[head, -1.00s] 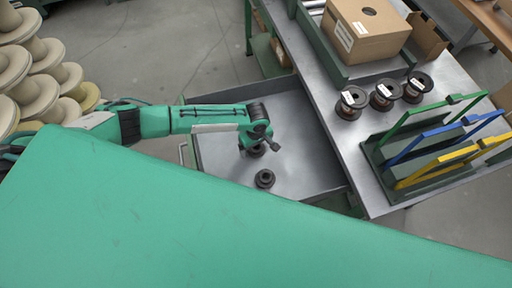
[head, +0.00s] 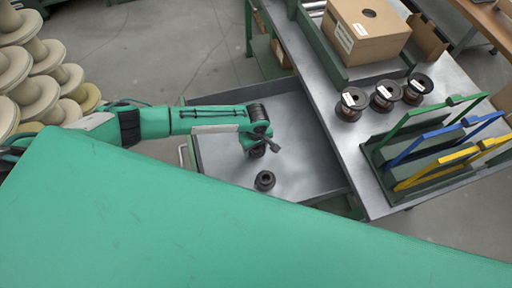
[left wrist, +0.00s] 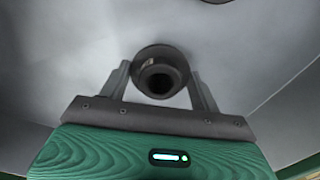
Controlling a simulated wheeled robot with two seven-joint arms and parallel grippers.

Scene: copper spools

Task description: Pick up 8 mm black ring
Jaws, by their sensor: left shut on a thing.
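A black ring (left wrist: 160,73) with a round central hole sits between the two fingers of my left gripper (left wrist: 161,88) in the left wrist view. The fingers are shut on it from both sides. In the head view my left gripper (head: 258,149) is low over the grey drawer, and the held ring shows only partly beneath it. A second black ring (head: 265,180) stands on the drawer floor nearer to me, apart from the gripper. I cannot read a size on either ring. My right gripper is not in view.
The open grey drawer (head: 225,173) has bare floor around the rings. On the bench (head: 345,150) to its right stand several copper spools (head: 382,96), a cardboard box (head: 366,30) and a rack with green, blue and yellow frames (head: 425,160). Pale spools (head: 35,97) are stacked at left.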

